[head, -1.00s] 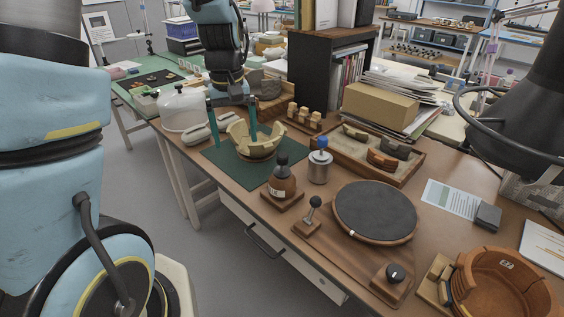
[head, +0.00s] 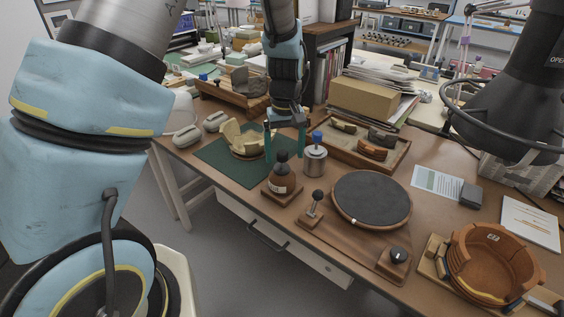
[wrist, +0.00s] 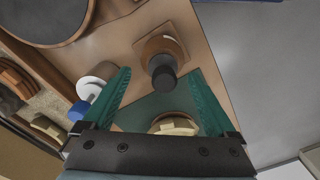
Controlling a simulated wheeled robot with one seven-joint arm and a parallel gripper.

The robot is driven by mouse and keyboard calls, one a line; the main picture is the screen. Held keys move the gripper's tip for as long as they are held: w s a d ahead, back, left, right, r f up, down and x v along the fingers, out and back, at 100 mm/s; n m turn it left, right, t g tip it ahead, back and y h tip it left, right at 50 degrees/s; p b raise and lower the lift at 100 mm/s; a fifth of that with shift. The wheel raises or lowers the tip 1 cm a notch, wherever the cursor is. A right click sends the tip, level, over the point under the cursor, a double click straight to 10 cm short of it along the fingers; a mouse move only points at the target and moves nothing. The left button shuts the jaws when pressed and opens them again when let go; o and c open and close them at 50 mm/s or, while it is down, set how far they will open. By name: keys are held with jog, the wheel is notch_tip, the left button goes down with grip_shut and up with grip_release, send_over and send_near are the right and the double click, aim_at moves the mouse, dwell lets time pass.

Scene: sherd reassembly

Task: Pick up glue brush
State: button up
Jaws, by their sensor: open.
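A metal pot (head: 315,163) with a blue-topped handle (head: 317,137) in it, which looks like the glue brush, stands on the bench right of the brown bottle. In the wrist view the blue top (wrist: 78,110) and pale pot (wrist: 97,82) lie left of and outside the left finger. My gripper (head: 284,156) is open and empty, fingers pointing down, just left of and behind the pot. In the wrist view my gripper (wrist: 158,73) frames the dark cap of the brown bottle. The brush's lower part is hidden in the pot.
The brown bottle (head: 280,182) stands on a wooden base near the front edge. A cream sherd bowl (head: 240,136) sits on a green mat (head: 212,152) at left. A black turntable (head: 371,197), a sherd tray (head: 398,159) and a terracotta bowl (head: 490,262) lie right.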

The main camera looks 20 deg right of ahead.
aim_at(282, 162)
jog(key=f, duration=0.2)
jog(key=f+p, duration=0.1)
jog(key=f, duration=0.1)
jog(key=shift+w+a, duration=0.15)
jog(key=shift+a, duration=0.15)
jog(key=c, duration=1.2)
jog(key=shift+r, duration=0.1)
